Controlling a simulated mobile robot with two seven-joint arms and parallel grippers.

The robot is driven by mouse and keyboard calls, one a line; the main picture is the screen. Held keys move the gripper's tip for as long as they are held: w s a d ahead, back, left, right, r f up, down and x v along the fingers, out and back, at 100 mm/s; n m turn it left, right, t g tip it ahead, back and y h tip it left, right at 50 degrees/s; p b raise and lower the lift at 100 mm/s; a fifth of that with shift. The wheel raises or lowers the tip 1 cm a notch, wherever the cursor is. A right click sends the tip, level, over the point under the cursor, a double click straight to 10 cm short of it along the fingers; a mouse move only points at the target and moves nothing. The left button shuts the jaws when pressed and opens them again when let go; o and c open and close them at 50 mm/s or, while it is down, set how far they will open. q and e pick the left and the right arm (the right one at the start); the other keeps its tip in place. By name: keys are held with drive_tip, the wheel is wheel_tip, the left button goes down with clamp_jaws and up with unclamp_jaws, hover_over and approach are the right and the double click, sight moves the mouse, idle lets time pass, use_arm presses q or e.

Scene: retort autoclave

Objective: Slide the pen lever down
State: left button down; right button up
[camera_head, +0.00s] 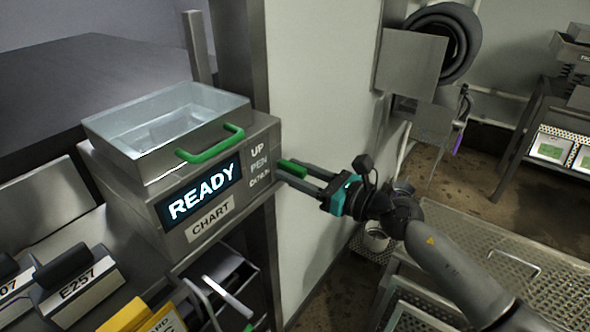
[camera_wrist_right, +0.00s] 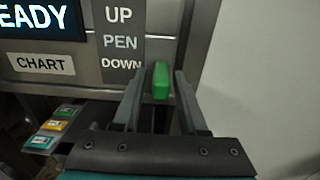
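The pen lever is a small green handle (camera_wrist_right: 161,80) on the front of the grey chart recorder box (camera_head: 165,182), right of the UP / PEN / DOWN label strip (camera_wrist_right: 121,40). In the wrist view it appears beside and slightly below the word DOWN. It also shows in the head view as a green bar (camera_head: 293,167) between my right gripper's fingers. My right gripper (camera_wrist_right: 160,78) is open, one finger on each side of the lever, with a narrow gap visible on both sides. My left gripper is not in view.
A clear-topped tray with a green handle (camera_head: 210,146) sits on the box above a READY display (camera_head: 199,193). A pale wall panel (camera_head: 320,90) stands close behind my right gripper. A perforated metal table (camera_head: 480,240) lies at lower right. Labelled holders (camera_head: 80,285) stand at lower left.

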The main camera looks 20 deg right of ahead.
drive_tip(key=shift+o, duration=0.5)
drive_tip(key=shift+r, duration=0.15)
drive_tip(key=b+v, duration=0.5)
drive_tip(key=v, duration=1)
drive_tip(key=shift+d, duration=0.1)
